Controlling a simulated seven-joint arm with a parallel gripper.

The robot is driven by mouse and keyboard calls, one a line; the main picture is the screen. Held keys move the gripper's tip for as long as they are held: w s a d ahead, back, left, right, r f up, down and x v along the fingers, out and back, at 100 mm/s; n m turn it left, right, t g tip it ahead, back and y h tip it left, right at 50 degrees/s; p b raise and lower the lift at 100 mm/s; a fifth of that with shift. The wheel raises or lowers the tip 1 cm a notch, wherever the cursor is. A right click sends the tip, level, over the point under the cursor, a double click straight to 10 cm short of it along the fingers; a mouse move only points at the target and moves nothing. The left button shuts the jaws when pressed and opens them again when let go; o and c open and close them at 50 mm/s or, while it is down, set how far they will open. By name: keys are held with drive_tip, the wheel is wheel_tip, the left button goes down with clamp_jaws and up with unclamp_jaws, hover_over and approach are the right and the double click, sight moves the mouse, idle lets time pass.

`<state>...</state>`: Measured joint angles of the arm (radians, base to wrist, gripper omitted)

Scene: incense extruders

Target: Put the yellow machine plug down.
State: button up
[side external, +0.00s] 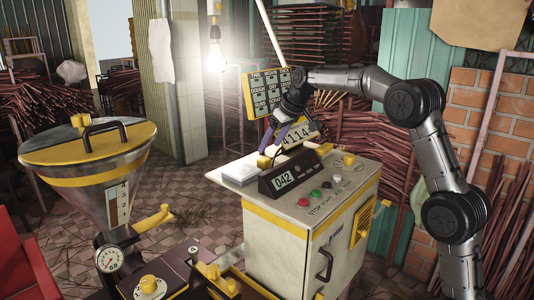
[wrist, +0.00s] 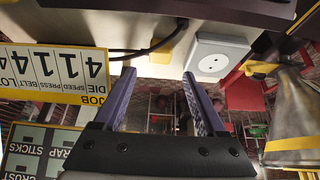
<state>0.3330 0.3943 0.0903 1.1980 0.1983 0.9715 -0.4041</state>
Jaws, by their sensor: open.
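The yellow machine plug (wrist: 166,42) sits on the pale cabinet top in the wrist view, with a black cable running from it. In the side view, a small yellow block (side external: 264,161) at the cabinet's back left edge looks like the same plug. My gripper (side external: 274,142) is above that edge, pointing down. In the wrist view, my gripper's two purple fingers (wrist: 156,75) are spread apart with nothing between them. The plug lies just beyond the fingertips, apart from them.
A white socket box (wrist: 213,57) is beside the plug. The cabinet (side external: 300,235) carries a 042 display (side external: 284,180), coloured buttons and yellow knobs. A 4114 sign (side external: 297,138) and a dark board (side external: 262,92) stand close to my gripper. A metal hopper (side external: 90,175) is at left.

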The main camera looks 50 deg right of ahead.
drive_tip(key=v, duration=0.7)
drive_tip(key=s+a+r, duration=0.2)
drive_tip(key=s+a, duration=0.4)
drive_tip(key=s, duration=0.2)
drive_tip(key=s+a+f, duration=0.3)
drive_tip(key=s+f, duration=0.1)
drive_tip(key=s, duration=0.5)
drive_tip(key=s+a+f, duration=0.3)
drive_tip(key=s+f, duration=0.2)
drive_tip(key=s, duration=0.4)
drive_tip(key=s+a+f, duration=0.3)
drive_tip(key=s+f, duration=0.1)
drive_tip(key=s, duration=0.6)
drive_tip(key=shift+a+f, duration=0.25)
